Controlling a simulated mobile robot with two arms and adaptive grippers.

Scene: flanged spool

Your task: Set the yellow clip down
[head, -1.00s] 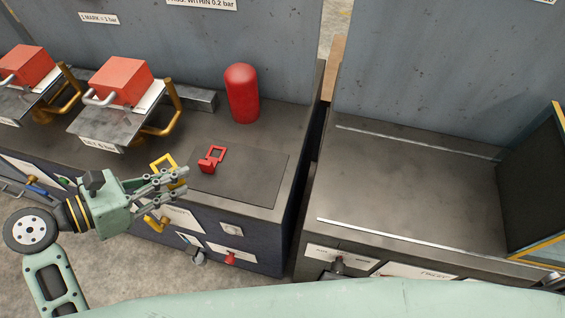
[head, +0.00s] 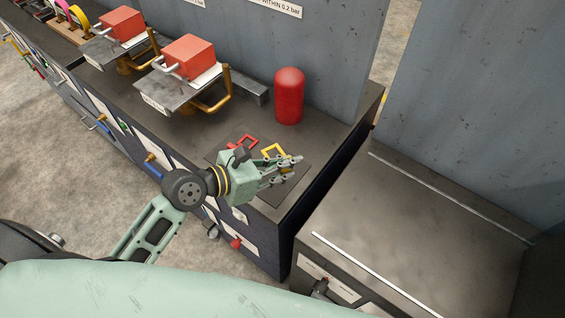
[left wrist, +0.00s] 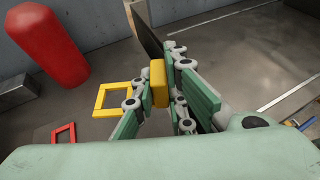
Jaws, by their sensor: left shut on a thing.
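The yellow clip (head: 274,150) has a square open frame and a solid block. My left gripper (head: 287,169) is shut on the block, which shows between the fingers in the left wrist view (left wrist: 159,83); the frame sticks out to the left there. The clip is over the dark mat (head: 280,195) on the bench. I cannot tell whether it touches the mat. A red clip (head: 247,141) lies to its left at the mat's far side, and also shows in the left wrist view (left wrist: 64,132). The right gripper is not in view.
A red cylinder (head: 289,97) stands behind the mat. Red blocks (head: 191,57) sit on raised metal plates with brass handles to the left. A gap separates this bench from a second bench (head: 400,220) at the right, whose visible top is clear.

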